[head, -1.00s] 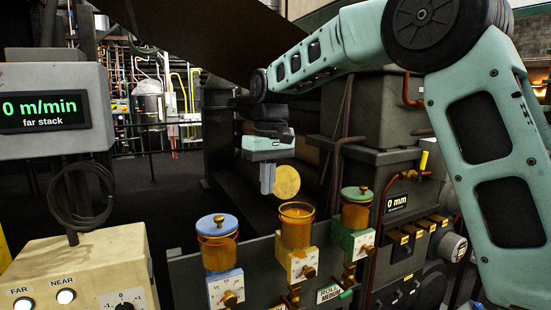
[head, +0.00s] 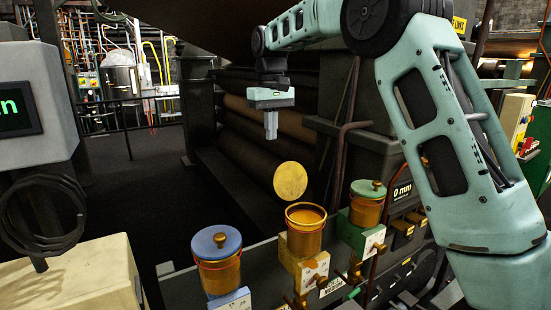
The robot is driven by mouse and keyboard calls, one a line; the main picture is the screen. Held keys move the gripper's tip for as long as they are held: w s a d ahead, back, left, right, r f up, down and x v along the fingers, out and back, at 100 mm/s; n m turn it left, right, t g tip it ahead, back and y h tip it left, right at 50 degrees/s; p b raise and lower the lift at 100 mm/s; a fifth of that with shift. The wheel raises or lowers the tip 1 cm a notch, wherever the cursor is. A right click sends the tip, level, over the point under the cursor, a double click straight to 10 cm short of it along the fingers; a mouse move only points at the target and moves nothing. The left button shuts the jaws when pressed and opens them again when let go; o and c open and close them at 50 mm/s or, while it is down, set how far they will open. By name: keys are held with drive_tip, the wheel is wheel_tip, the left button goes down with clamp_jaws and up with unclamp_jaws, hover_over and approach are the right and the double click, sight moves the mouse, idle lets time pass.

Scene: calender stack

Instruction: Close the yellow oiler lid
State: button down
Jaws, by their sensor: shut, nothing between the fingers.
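The yellow oiler (head: 303,238) is an amber cup on a yellow block, between the blue and green oilers. Its round yellow lid (head: 290,181) stands open, upright above the cup's far rim. The cup's open top shows amber inside. My gripper (head: 271,137) points down, shut and empty, above and slightly left of the lid and apart from it.
The blue-lidded oiler (head: 216,250) stands to the left and the green-lidded oiler (head: 367,204) to the right, both with lids down. A cream control box (head: 75,275) is at the lower left. Dark rolls (head: 265,122) lie behind my gripper.

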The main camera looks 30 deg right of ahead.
sight(288, 180)
drive_tip(key=s+f+p, duration=0.4)
drive_tip(key=f, duration=0.3)
drive_tip(key=shift+f, duration=0.3)
idle(0.4)
